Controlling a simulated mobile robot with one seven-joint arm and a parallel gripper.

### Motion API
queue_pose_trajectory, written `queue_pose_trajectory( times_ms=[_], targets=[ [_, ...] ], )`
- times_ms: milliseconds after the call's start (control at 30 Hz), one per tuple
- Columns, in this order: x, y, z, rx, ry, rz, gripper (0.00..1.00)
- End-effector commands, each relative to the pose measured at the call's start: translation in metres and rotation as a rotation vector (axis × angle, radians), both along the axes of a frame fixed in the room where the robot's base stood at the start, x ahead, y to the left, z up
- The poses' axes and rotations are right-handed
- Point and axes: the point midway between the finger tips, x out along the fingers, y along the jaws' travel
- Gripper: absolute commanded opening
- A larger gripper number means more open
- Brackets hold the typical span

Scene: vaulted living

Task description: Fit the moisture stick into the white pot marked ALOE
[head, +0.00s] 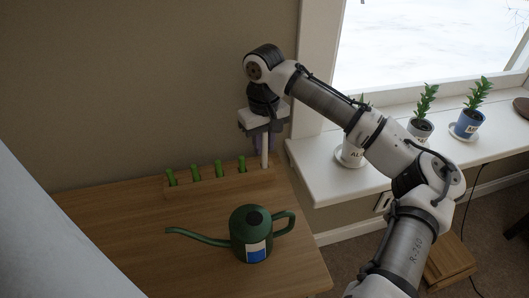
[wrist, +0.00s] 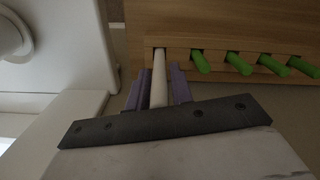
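A pale stick, the moisture stick (head: 264,153), stands upright at the right end of a wooden rack (head: 215,183) on the table. In the wrist view the stick (wrist: 159,75) rises from the rack's end slot. My gripper (head: 264,143) is above that end, pointing down. Its purple fingers (wrist: 158,88) stand on both sides of the stick, with narrow gaps showing, so it looks open around it. The white pot marked ALOE (head: 347,157) is on the window sill, partly hidden behind my arm; only "AL" of its label shows.
Several green sticks (head: 194,173) fill the rack's other slots. A green watering can (head: 250,237) stands on the table in front of the rack. Another white pot (head: 420,129) and a blue pot (head: 465,126) with plants are farther right on the sill (head: 325,184). A gap separates table and sill.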

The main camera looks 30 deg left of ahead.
Motion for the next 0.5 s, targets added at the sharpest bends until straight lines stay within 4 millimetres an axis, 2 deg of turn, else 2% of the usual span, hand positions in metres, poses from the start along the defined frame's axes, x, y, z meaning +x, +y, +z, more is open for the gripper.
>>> queue_pose_trajectory(
  times_ms=[33,167,500],
  targets=[
    [0.0000,0.0001,0.0002,0.000,0.000,0.000,0.16],
    [0.0000,0.0001,0.0003,0.000,0.000,0.000,0.00],
    [0.0001,0.0002,0.0023,0.001,0.000,0.000,0.00]
  ],
)
